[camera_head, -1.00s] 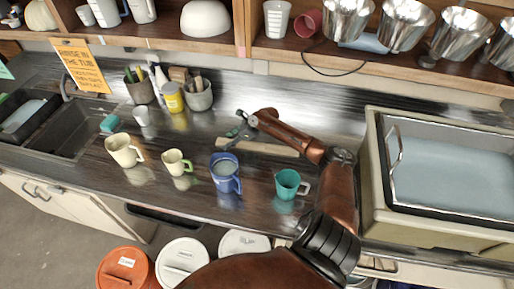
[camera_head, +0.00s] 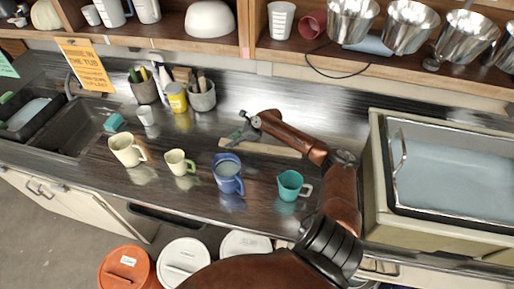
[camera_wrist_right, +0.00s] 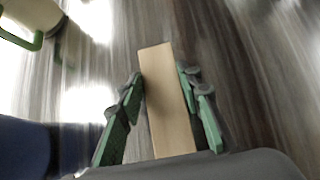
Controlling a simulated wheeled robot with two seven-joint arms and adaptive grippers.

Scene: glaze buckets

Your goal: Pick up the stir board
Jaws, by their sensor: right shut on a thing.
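The stir board (camera_head: 268,148) is a pale, flat wooden strip at the middle of the counter, behind the blue mug. My right gripper (camera_head: 236,138) is at its left part, with the arm reaching over from the right. In the right wrist view the board (camera_wrist_right: 166,95) runs lengthwise between the two green fingers (camera_wrist_right: 160,98), which are shut on it. The board looks sharp there while the counter is blurred. I cannot tell how far the board is above the counter. My left gripper is not in view.
A blue mug (camera_head: 227,178), a teal mug (camera_head: 290,186), a small green-handled cup (camera_head: 177,163) and a cream mug (camera_head: 125,150) stand along the counter's front. Tool pots stand behind. A large tub (camera_head: 450,165) is at the right. A shelf with metal buckets (camera_head: 408,28) hangs above.

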